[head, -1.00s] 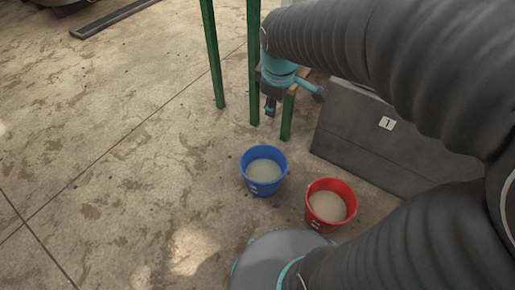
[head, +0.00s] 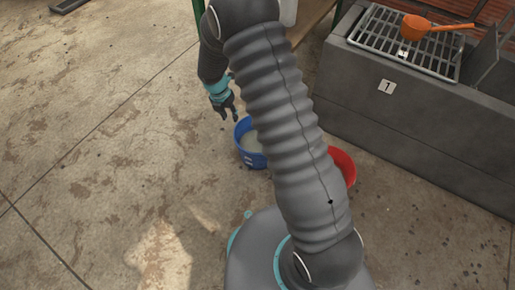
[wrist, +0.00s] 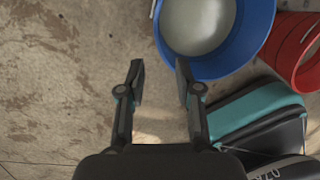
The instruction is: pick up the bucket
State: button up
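A blue bucket (head: 246,155) with pale contents stands upright on the floor, partly hidden behind my arm in the head view. In the wrist view the blue bucket (wrist: 228,66) is at the top, just beyond and right of the fingertips. My gripper (head: 229,112) points down beside the blue bucket's left rim. In the wrist view my gripper (wrist: 159,78) is open, with only floor visible between its fingers.
A grey block labelled 1 (head: 430,133) stands at the right, with a metal grate (head: 390,42) and an orange scoop (head: 418,28) on top. A green post (head: 198,15) stands behind my arm.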

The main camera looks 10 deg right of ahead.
aim_at(237, 134)
jog(key=shift+n, duration=0.4)
jog(key=shift+w+d+f+b, duration=0.1)
jog(key=shift+d+f+b, duration=0.35)
jog(key=shift+f, duration=2.15)
jog(key=shift+w+d+f+b, duration=0.1)
jog(key=shift+d+f+b, duration=0.35)
jog(key=shift+f, duration=2.1)
jog(key=shift+w+d+f+b, duration=0.1)
jog(key=shift+d+f+b, duration=0.35)
jog(key=shift+f, duration=2.15)
grip_shut()
jog(key=shift+a, duration=0.1)
jog(key=shift+r, duration=0.1)
